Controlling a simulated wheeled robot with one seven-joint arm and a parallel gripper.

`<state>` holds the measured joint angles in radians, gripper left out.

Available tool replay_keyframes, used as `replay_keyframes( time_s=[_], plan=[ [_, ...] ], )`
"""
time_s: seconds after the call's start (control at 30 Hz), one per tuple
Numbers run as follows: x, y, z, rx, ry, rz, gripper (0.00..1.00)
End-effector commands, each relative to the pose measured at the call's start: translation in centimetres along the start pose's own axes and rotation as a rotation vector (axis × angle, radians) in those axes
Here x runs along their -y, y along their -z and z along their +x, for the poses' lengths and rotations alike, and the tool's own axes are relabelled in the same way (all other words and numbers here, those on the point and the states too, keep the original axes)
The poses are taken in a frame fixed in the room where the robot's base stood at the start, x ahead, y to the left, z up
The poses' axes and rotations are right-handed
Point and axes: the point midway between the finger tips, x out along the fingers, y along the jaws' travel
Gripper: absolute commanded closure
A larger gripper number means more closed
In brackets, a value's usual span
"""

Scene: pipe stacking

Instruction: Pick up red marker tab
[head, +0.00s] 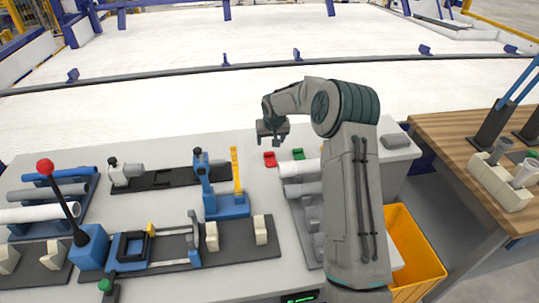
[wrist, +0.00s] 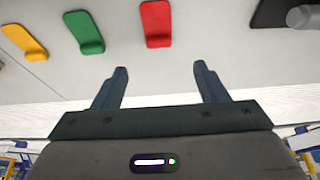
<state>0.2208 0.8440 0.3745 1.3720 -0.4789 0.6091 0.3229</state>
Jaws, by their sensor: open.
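The red marker tab (head: 270,159) lies flat on the light grey table, near its far edge, just left of a green tab in the head view. In the wrist view the red tab (wrist: 157,24) is at the top middle, ahead of the fingertips and roughly between their lines. My gripper (head: 271,138) hangs above the table's far edge, close to the red tab. In the wrist view my gripper (wrist: 161,70) has its two fingers spread wide with nothing between them. The fingers are apart from the tab.
A green tab (wrist: 85,32) and a yellow tab (wrist: 24,42) lie beside the red one. A blue fixture with an upright yellow strip (head: 237,170) stands left. A yellow bin (head: 412,245) is at the right.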

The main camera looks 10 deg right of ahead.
Motion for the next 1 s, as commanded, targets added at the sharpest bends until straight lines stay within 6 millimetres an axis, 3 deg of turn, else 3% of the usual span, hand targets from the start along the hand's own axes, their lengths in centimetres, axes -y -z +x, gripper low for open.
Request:
replay_keyframes(
  time_s=[0.3, 0.63, 1.0],
  plan=[
    [-0.1, 0.1, 4.6, 0.0, 0.0, 0.001, 0.34],
    [-0.3, 0.2, 6.3, 0.0, -0.001, 0.003, 0.34],
    [-0.6, 0.6, 10.1, 0.0, -0.002, 0.004, 0.34]
  ],
)
